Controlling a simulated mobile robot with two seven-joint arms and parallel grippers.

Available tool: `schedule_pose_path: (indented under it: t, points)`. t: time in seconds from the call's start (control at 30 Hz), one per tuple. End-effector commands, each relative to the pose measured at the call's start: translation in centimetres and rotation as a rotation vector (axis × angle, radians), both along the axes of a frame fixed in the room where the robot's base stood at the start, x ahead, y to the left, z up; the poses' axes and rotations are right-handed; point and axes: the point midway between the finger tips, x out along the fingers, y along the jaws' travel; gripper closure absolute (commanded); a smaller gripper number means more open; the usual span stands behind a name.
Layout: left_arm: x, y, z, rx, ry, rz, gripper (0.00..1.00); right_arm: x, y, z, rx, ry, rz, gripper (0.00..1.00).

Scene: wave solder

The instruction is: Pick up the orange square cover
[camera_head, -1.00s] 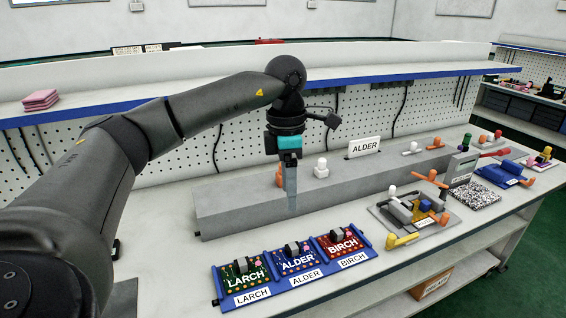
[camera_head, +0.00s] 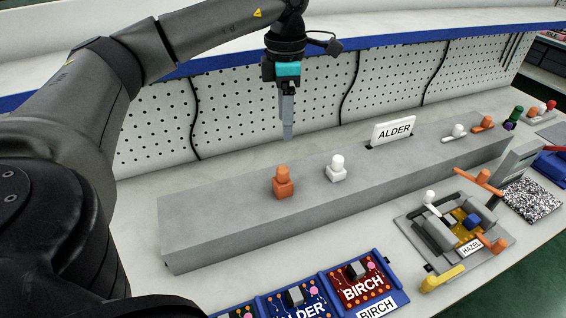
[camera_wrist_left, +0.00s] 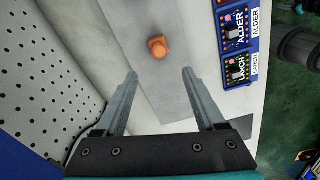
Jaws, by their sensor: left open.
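The orange square cover (camera_head: 283,184) has a square base with a round knob on top. It stands upright on the long grey block, beside a white cover (camera_head: 336,168). It also shows in the left wrist view (camera_wrist_left: 158,48), ahead of the fingertips and between their lines. My left gripper (camera_head: 287,138) hangs above and behind the block, fingers pointing down, apart from the cover. In the left wrist view the left gripper (camera_wrist_left: 160,72) is open with nothing between its fingers. My right gripper is not in view.
The grey block (camera_head: 230,225) carries an ALDER sign (camera_head: 394,131) and more small pieces at its right end. A blue board tray (camera_head: 330,284) lies in front. A HAZEL fixture (camera_head: 455,235) stands to the right. A pegboard (camera_head: 240,105) and shelf are behind.

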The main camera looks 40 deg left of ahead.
Motion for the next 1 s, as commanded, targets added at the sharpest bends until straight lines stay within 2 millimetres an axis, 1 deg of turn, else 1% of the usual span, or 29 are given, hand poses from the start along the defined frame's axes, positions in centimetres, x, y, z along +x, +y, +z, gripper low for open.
schedule_pose_path:
  t: [0.03, 0.2, 0.3, 0.4, 0.67, 0.83, 0.9, 1.0]
  points:
    - [-0.1, 0.0, -1.0, 0.001, 0.004, 0.0, 0.29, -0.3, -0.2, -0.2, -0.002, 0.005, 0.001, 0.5]
    - [-0.2, 0.1, -4.8, 0.002, 0.005, 0.0, 0.29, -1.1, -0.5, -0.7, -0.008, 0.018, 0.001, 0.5]
    - [-0.1, 0.1, -6.7, 0.001, 0.004, 0.0, 0.29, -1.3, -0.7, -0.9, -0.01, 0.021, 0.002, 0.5]
    - [-0.1, 0.1, -8.2, 0.001, 0.003, 0.0, 0.29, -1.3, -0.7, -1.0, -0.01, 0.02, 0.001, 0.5]
    - [0.0, 0.3, -10.0, 0.001, 0.003, 0.0, 0.29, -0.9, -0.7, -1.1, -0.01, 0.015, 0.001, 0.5]
    - [0.0, 0.8, -12.6, 0.001, 0.004, 0.001, 0.29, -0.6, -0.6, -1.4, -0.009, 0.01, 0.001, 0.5]
    - [0.0, 0.7, -13.5, 0.0, 0.003, 0.0, 0.29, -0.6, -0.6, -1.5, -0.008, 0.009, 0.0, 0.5]
    - [0.0, 0.8, -14.3, 0.0, 0.001, 0.0, 0.29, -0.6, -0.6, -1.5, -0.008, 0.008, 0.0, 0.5]
